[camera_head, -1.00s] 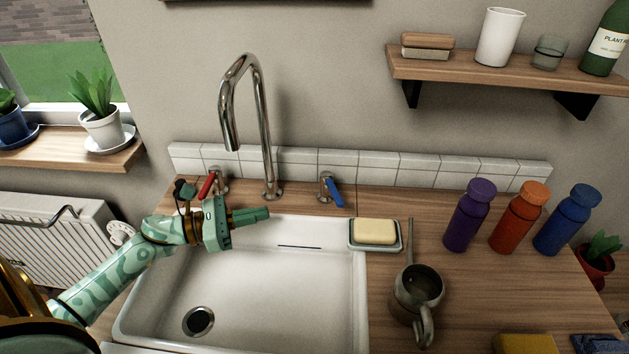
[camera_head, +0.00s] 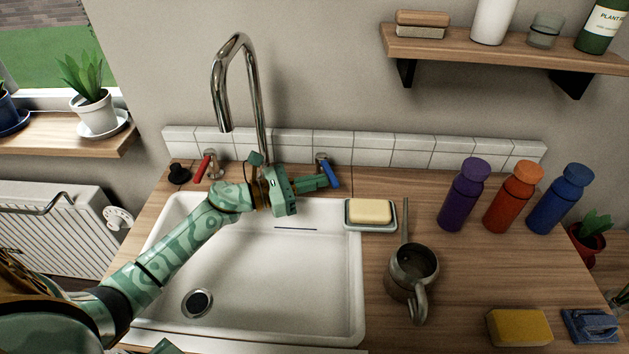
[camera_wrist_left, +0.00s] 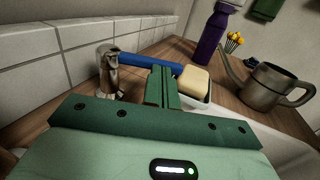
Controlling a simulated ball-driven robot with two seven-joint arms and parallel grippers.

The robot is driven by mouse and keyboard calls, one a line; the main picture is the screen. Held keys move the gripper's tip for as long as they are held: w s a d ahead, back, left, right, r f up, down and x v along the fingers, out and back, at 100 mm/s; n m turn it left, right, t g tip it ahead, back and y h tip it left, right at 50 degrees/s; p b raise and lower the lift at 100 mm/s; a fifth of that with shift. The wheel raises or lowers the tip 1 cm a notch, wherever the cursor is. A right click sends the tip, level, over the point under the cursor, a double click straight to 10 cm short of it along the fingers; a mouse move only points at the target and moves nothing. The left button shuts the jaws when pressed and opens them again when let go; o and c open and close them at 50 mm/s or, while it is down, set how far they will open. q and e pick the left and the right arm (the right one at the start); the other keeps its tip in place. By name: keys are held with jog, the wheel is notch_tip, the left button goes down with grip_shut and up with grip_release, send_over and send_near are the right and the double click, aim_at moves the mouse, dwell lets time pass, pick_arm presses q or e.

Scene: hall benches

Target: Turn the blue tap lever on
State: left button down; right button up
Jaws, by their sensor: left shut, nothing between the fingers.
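The blue tap lever (camera_head: 332,176) sits on a chrome base behind the sink's back rim, right of the tall spout (camera_head: 248,95). It slants down to the right in the head view. In the left wrist view the blue lever (camera_wrist_left: 146,62) runs rightward from its chrome base (camera_wrist_left: 108,72). My left gripper (camera_head: 326,181) is shut and empty, its fingertips right by the lever's left side. In the left wrist view the fingertips (camera_wrist_left: 162,74) overlap the lever; I cannot tell whether they touch it.
A red lever (camera_head: 201,167) stands left of the spout. The white sink (camera_head: 345,290) lies below my arm. A soap dish (camera_head: 384,226) with soap and a metal jug (camera_head: 408,280) stand to the right. White tiles (camera_head: 400,148) run close behind the taps.

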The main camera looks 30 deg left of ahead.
aim_at(333, 178)
pick_arm(q)
jog(key=shift+d, duration=0.1)
dwell(0.3)
jog(key=shift+w+d+r+n+t+y+p, duration=0.1)
jog(key=shift+d+r+n+t+y+p, duration=0.1)
jog(key=shift+d+n+t+y+p, duration=0.35)
jog(key=shift+w+d+n+t+y+p, duration=0.1)
jog(key=shift+d+n+t+y+p, duration=0.05)
jog(key=shift+n+t+y+p, duration=0.3)
jog(key=shift+w+d+n+t+y+p, duration=0.1)
jog(key=shift+n+y, duration=0.1)
jog(key=shift+y, duration=0.3)
jog(key=shift+w+d+f+y, duration=0.1)
jog(key=shift+w+d+y, duration=0.05)
jog(key=shift+y, duration=0.15)
jog(key=shift+w+d+f, duration=0.15)
jog(key=shift+w+d, duration=0.2)
jog(key=shift+d, duration=0.05)
jog(key=shift+w+d+b, duration=0.2)
jog(key=shift+d+b, duration=0.05)
jog(key=shift+b, duration=0.05)
